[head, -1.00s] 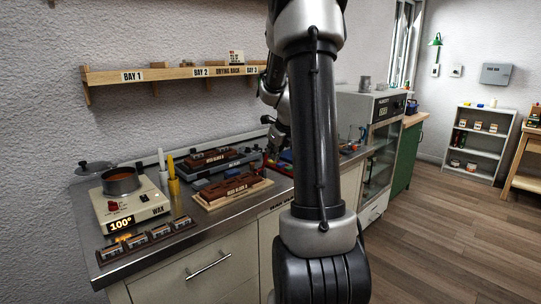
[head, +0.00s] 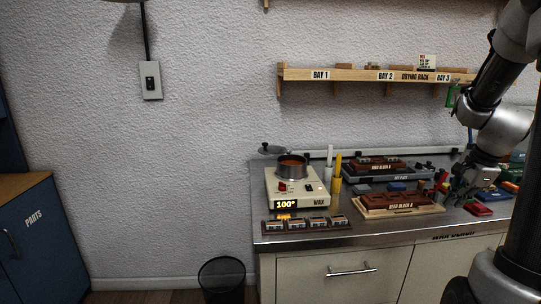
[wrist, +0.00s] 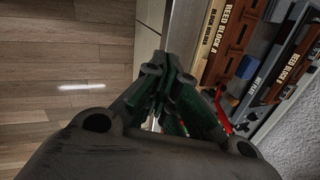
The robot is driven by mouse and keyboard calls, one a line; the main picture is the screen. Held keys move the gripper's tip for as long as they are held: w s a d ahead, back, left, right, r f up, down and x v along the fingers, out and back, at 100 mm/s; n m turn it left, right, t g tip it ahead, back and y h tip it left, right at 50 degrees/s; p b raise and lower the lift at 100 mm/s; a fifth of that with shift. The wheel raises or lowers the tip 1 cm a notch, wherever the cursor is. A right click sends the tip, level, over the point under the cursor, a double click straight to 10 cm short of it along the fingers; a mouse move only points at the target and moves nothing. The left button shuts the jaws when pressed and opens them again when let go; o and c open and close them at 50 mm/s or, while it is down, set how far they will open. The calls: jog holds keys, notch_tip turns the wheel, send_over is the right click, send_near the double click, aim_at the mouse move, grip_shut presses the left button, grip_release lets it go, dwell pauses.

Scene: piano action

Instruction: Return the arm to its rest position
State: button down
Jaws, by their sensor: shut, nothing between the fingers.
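My gripper (head: 466,184) hangs above the right part of the steel bench in the head view, just right of Reed Block A. In the wrist view my gripper (wrist: 172,72) has its dark fingers together, with nothing between them. It points down past the bench's front edge, with wooden floor on the left. My arm (head: 505,125) is bent at the right edge of the head view, and part of it is cut off.
Reed Block A (head: 400,200) lies close left of my gripper. A wax heater (head: 297,188) with a pot (head: 292,168) stands at the bench's left. A drying rack shelf (head: 350,76) is on the wall above. A bin (head: 222,278) and blue parts cabinet (head: 30,240) stand left.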

jog(key=s+a+r+n, duration=0.5)
jog(key=s+a+n, duration=0.3)
jog(key=a+n, duration=0.1)
jog(key=s+a+r+n, duration=0.5)
jog(key=s+a+n, duration=0.3)
jog(key=s+n, duration=0.1)
jog(key=shift+s+a+r+n+t, duration=0.15)
jog(key=shift+a+r+n+t, duration=0.1)
jog(key=shift+a+n+t, duration=0.25)
